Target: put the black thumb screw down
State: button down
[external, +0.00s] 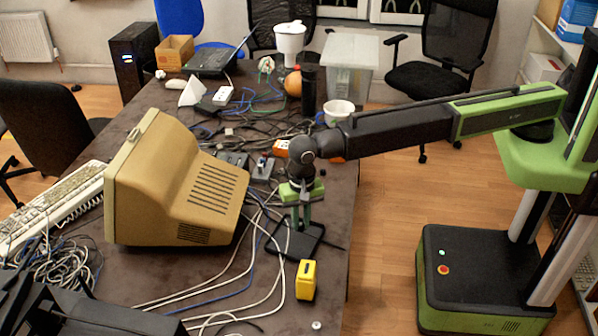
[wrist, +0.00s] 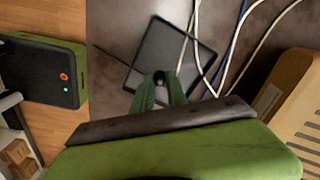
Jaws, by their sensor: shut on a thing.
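The black thumb screw (wrist: 159,76) shows as a small dark shape between my fingertips in the wrist view. My gripper (wrist: 160,80) is shut on it, with its green fingers pointing down. In the external view my gripper (external: 301,226) is over a thin, dark square tray or frame (external: 312,256) on the table. That square also shows in the wrist view (wrist: 152,52), just beyond the fingertips.
A beige monitor (external: 175,185) stands left of my gripper. White and blue cables (external: 262,240) run beside and across the dark square. A yellow object (external: 306,280) stands in front of it. The table's right edge (external: 352,230) is close. Clutter and cables fill the back.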

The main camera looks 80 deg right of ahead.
aim_at(301, 228)
jog(key=shift+a+f, duration=0.25)
jog(key=shift+a, duration=0.2)
notch_tip(301, 228, down, 4)
jog(key=b, duration=0.4)
jog(key=shift+f, duration=0.2)
jog(key=shift+r, duration=0.25)
jog(key=shift+f, duration=0.15)
jog(key=c, duration=1.3)
grip_release()
notch_tip(301, 228, up, 12)
jog(key=p, duration=1.2)
jog(key=shift+s+d+r, duration=0.1)
jog(key=shift+r, duration=0.15)
jog(key=shift+f, duration=0.1)
